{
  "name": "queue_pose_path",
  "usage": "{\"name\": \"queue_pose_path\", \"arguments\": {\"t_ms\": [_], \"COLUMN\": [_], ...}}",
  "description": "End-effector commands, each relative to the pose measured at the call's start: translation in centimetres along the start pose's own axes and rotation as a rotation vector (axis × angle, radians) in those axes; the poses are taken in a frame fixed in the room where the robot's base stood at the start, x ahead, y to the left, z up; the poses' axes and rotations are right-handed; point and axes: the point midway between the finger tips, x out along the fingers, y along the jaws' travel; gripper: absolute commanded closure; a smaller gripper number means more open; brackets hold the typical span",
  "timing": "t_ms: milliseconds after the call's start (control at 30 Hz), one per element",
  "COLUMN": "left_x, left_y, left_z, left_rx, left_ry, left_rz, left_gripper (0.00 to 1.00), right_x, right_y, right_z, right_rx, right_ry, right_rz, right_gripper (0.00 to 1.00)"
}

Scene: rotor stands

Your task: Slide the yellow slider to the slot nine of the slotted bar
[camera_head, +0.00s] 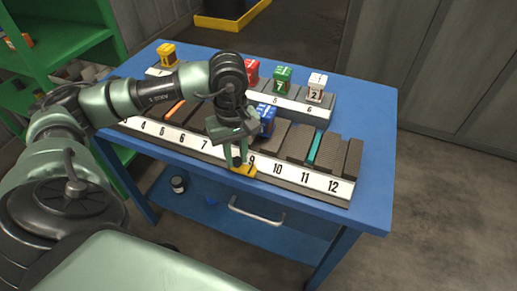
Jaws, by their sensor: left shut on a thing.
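My left gripper (237,163) points down and is shut on the yellow slider. The gripper hides the 8 and most of the slider, so I cannot tell exactly how it sits in its slot. My right gripper is not in view.
An orange piece (175,108) and a teal piece (314,148) sit in other slots. A blue block (266,120) stands just behind my gripper. Yellow (168,54), red (252,72), green (282,79) and white (317,88) numbered blocks stand on a rear rack.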

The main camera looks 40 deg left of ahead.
Motion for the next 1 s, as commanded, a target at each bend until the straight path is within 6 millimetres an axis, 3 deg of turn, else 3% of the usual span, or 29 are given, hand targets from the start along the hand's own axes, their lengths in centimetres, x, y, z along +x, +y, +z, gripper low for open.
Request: {"name": "queue_pose_path", "arguments": {"t_ms": [400, 433, 500, 833, 1000], "left_x": [-0.2, -0.2, -0.2, -0.3, -2.3], "left_y": [-0.6, -0.6, -0.6, -0.6, -0.5], "left_z": [-0.7, -0.7, -0.6, -0.6, -0.6], "left_rx": [0.001, 0.001, 0.001, 0.001, 0.000], "left_ry": [0.003, 0.003, 0.003, 0.001, 0.004], "left_rz": [0.003, 0.003, 0.002, 0.001, 0.005], "left_gripper": [1.00, 0.69, 0.55, 0.55, 0.55], "right_x": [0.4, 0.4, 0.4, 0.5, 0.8], "right_y": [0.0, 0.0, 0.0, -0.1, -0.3], "right_z": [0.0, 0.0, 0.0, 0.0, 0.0], "right_rx": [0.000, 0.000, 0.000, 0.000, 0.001], "right_ry": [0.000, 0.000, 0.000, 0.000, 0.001], "right_rz": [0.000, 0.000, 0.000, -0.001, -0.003], "right_gripper": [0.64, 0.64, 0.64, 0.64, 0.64]}}
